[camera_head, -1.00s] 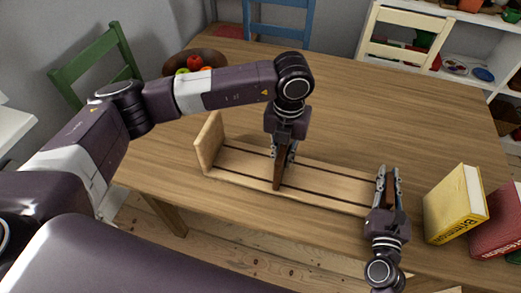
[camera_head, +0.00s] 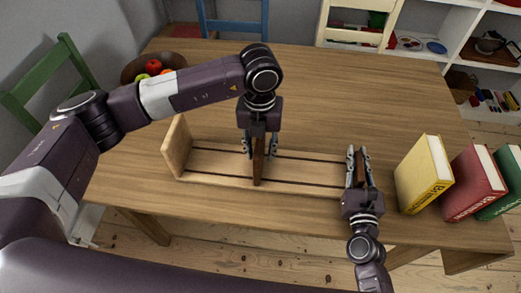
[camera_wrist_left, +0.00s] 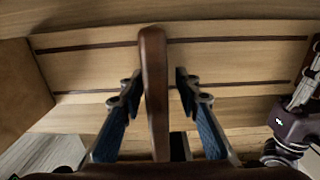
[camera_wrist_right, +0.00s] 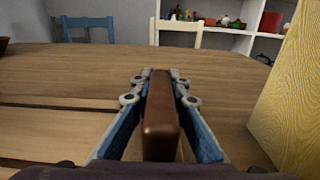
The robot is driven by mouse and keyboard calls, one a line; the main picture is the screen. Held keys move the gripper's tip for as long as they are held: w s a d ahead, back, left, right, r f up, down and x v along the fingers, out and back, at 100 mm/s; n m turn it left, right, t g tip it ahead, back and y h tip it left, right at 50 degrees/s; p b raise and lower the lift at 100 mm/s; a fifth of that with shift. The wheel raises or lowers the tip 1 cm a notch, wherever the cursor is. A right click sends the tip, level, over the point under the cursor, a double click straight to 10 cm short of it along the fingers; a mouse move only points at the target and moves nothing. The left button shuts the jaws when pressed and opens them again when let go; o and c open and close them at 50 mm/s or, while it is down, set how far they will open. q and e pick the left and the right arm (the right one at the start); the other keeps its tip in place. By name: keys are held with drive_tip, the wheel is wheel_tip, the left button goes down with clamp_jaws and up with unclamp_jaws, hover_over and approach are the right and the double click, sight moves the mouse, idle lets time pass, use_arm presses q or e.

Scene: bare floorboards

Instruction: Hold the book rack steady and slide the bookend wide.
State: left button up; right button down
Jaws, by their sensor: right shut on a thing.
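The book rack is a light wooden base (camera_head: 205,170) with two dark grooves and an upright end panel (camera_head: 177,146) at its left. A dark brown bookend (camera_head: 257,168) stands across the base near the middle. My left gripper (camera_head: 260,148) is over it, open, one finger on each side. The left wrist view shows the bookend (camera_wrist_left: 154,80) between the fingers (camera_wrist_left: 153,90), with gaps on both sides. My right gripper (camera_head: 358,160) is at the rack's right end, shut on a brown upright piece (camera_wrist_right: 160,125), seen in the right wrist view. Its lower part is hidden.
Yellow (camera_head: 423,175), red (camera_head: 468,182) and green (camera_head: 503,182) books stand right of my right gripper. A fruit bowl (camera_head: 150,67) is at the back left. The table behind the rack is clear. Chairs and a white shelf stand beyond.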

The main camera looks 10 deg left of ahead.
use_arm(q)
wheel_tip(320, 180, up, 12)
drive_tip(key=shift+f, duration=0.15)
use_arm(e)
drive_tip(key=shift+d, duration=0.15)
drive_tip(key=c, duration=1.8)
unclamp_jaws()
